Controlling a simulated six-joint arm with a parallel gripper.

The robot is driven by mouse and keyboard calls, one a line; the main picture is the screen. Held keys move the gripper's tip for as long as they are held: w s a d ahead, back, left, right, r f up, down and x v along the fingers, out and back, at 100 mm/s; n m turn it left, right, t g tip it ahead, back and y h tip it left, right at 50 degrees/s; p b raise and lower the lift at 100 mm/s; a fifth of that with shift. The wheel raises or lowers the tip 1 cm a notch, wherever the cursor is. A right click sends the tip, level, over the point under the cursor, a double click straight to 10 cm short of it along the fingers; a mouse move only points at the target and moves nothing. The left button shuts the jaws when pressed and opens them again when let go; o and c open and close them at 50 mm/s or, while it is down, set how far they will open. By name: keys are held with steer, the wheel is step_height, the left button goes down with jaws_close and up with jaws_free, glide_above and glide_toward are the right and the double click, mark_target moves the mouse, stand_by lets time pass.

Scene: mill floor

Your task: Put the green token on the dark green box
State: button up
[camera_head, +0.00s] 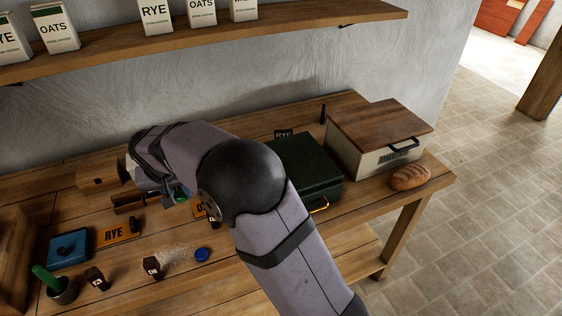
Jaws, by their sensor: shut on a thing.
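The dark green box (312,165) stands on the wooden bench right of my arm's dark joint, which hides part of it. Its lid looks shut, and a brass handle shows at its front. My gripper (172,192) is low over the bench, left of that joint and well apart from the box. A small green piece, which looks like the green token (181,194), shows at the fingertips. The gripper is shut on it; my arm hides much of the grip. I cannot tell whether the token touches the bench.
A blue box (68,249), an orange RYE sign (119,233), a blue token (202,254), small dark blocks (152,267) and a green-handled pot (60,289) stand at left and front. A cream box (375,150) and a loaf (409,178) are at right. A shelf (300,22) hangs above.

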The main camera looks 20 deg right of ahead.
steer(key=w+d+r+m+h+p, duration=0.1)
steer(key=w+d+r+m, duration=0.15)
steer(key=d, duration=0.75)
steer(key=w+d+r+m+h+p, duration=0.1)
steer(key=d+r+m, duration=0.15)
steer(key=d, duration=0.75)
steer(key=m+g, duration=0.1)
steer(key=m, duration=0.2)
glide_toward(306, 163)
step_height(306, 163, up, 4)
steer(key=w+a, duration=0.1)
steer(key=a, duration=0.1)
steer(key=shift+s+d+r+n+t+y+p, duration=0.2)
steer(key=shift+s+d+n, duration=0.3)
steer(key=shift+n, duration=0.65)
steer(key=shift+s+d+r+n+t+y+p, duration=0.15)
steer(key=shift+s+d+n+y+p, duration=0.15)
steer(key=shift+s+n, duration=0.65)
steer(key=shift+s+d+r+n+t+y+p, duration=0.1)
steer(key=shift+s+d+n+t+y+p, duration=0.25)
steer(key=shift+n, duration=1.05)
steer(key=shift+d, duration=0.1)
steer(key=shift+f+g, duration=0.15)
steer(key=shift+g, duration=0.15)
steer(key=shift+f+p, duration=1.15)
steer(key=shift+f, duration=3.75)
steer(key=shift+w+f, duration=0.1)
steer(key=shift+f, duration=0.05)
